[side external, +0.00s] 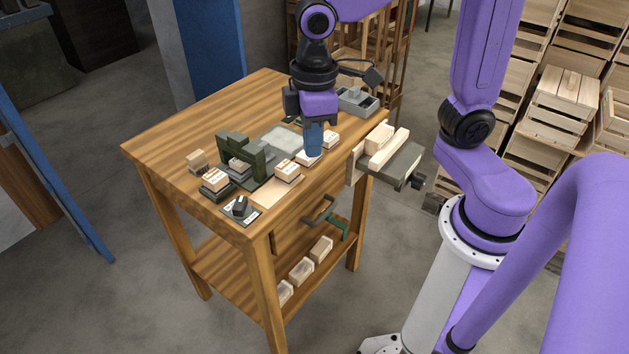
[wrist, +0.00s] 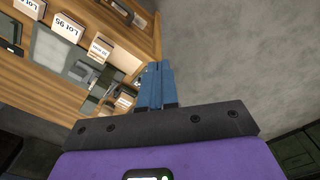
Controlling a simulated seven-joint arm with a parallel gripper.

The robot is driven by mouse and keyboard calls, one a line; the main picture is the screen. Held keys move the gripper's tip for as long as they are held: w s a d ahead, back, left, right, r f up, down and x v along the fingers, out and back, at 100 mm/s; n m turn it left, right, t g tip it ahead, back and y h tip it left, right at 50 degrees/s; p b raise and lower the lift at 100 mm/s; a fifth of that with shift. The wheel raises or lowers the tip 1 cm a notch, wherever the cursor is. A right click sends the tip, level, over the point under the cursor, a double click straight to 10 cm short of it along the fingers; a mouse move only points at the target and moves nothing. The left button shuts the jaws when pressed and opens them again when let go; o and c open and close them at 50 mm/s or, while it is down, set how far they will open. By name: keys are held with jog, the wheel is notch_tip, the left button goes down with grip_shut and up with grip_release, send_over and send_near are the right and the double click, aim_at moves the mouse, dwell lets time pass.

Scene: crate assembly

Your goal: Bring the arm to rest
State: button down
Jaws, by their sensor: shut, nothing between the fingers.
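My gripper (side external: 314,142) hangs from my purple arm with its blue fingers pointing down, over the front right part of the wooden workbench (side external: 160,138). The fingers are together with nothing between them. In the side view the fingertips overlap a small pale-topped box (side external: 308,158); I cannot tell how far above it they are. In the wrist view the blue fingers (wrist: 157,84) show side by side in front of the bench edge and the grey floor.
A dark green fixture (side external: 243,150) and several labelled boxes stand on the bench. A grey tray (side external: 357,101) is at the back right. A vise (side external: 397,165) with wooden jaws juts from the right side. The bench's far left top is clear.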

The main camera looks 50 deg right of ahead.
jog(key=s+d+f+n, duration=0.1)
jog(key=s+d, duration=0.2)
jog(key=s, duration=0.4)
jog(key=s+d+f+n, duration=0.1)
jog(key=s+d+f, duration=0.1)
jog(key=s, duration=0.4)
jog(key=shift+s+d, duration=0.35)
jog(key=shift+d, duration=0.15)
dwell(0.4)
